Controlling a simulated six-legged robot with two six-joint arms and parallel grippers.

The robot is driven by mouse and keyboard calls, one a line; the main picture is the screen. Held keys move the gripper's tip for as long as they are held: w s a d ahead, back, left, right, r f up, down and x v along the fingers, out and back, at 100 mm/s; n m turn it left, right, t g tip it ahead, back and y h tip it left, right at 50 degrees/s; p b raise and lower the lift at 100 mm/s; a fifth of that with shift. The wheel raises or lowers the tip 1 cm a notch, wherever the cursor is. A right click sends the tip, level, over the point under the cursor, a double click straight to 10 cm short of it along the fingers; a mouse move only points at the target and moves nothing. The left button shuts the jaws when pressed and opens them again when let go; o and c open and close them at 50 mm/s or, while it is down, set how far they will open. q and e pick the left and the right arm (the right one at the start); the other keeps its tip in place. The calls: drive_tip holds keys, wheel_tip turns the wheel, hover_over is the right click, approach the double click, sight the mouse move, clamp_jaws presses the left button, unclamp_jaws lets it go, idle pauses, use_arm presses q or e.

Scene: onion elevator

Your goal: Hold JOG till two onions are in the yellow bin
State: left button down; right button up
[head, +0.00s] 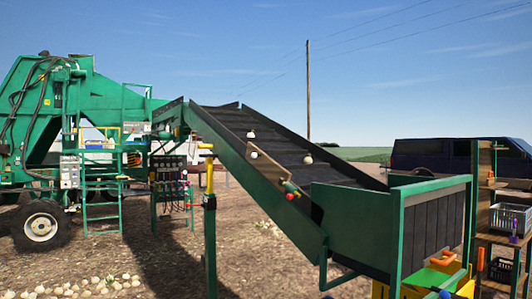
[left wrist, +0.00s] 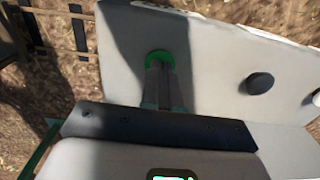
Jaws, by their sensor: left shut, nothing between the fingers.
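In the left wrist view my left gripper (left wrist: 159,66) is shut and empty, its tips against a round green button (left wrist: 160,55) on a light grey panel. The tips cover most of the button, and no JOG label is readable. In the head view three pale onions lie on the dark sloping belt (head: 285,143): an upper onion (head: 250,134), a left onion (head: 254,155) and a right onion (head: 308,160). A yellow bin (head: 465,289) shows partly below the belt's right end; its inside is hidden. My right gripper is in neither view.
A dark round knob (left wrist: 259,83) is on the same panel, right of the button. A green machine (head: 100,110) stands at the left. A shelf with crates (head: 508,218) stands at the right. Several loose onions (head: 85,287) lie on the ground at lower left.

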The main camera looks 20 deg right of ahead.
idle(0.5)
use_arm(q)
wheel_tip(320, 180, up, 7)
drive_tip(key=p, duration=0.4)
drive_tip(key=shift+p, duration=0.35)
idle(0.3)
